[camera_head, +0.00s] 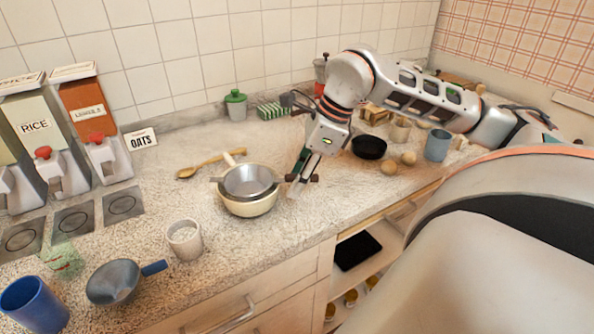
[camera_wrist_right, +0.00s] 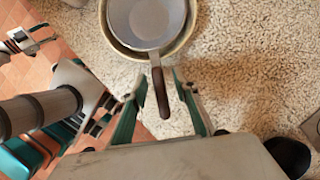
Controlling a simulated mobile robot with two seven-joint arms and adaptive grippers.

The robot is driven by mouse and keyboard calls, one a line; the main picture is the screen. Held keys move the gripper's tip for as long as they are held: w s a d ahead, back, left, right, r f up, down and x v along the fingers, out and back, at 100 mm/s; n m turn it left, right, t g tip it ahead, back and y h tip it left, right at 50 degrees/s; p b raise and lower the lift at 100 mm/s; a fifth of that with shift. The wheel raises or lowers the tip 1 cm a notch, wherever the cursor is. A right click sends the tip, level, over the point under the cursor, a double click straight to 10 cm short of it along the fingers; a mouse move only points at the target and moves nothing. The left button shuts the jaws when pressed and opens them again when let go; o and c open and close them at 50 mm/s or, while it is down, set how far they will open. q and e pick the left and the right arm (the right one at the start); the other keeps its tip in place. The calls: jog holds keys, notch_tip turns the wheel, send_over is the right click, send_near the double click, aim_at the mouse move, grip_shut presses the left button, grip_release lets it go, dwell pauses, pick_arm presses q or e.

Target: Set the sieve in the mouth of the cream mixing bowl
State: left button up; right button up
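The cream mixing bowl (camera_head: 250,208) stands on the counter. The grey sieve (camera_head: 248,180) sits in its mouth, its rim looking about level. In the right wrist view the sieve (camera_wrist_right: 147,18) lies inside the bowl's rim (camera_wrist_right: 190,48), and its brown handle (camera_wrist_right: 161,92) sticks out over the rim towards my gripper. My right gripper (camera_head: 303,179) is just right of the bowl. In the right wrist view its fingers (camera_wrist_right: 160,84) stand apart on either side of the handle, with a gap showing. My left gripper is not seen in the head view.
A wooden spoon (camera_head: 210,164) lies behind the bowl. A white cup (camera_head: 185,240) and a grey blue-handled scoop or pan (camera_head: 115,281) stand in front to the left. A black pan (camera_head: 369,147), eggs (camera_head: 389,168) and a blue-grey cup (camera_head: 438,145) are right. Dispensers (camera_head: 48,140) stand far left.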

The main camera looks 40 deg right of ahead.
jog(key=shift+s+d+r, duration=0.1)
jog(key=shift+d+r, duration=0.1)
jog(key=shift+r, duration=0.2)
jog(key=v, duration=1.1)
jog(key=shift+a+r, duration=0.1)
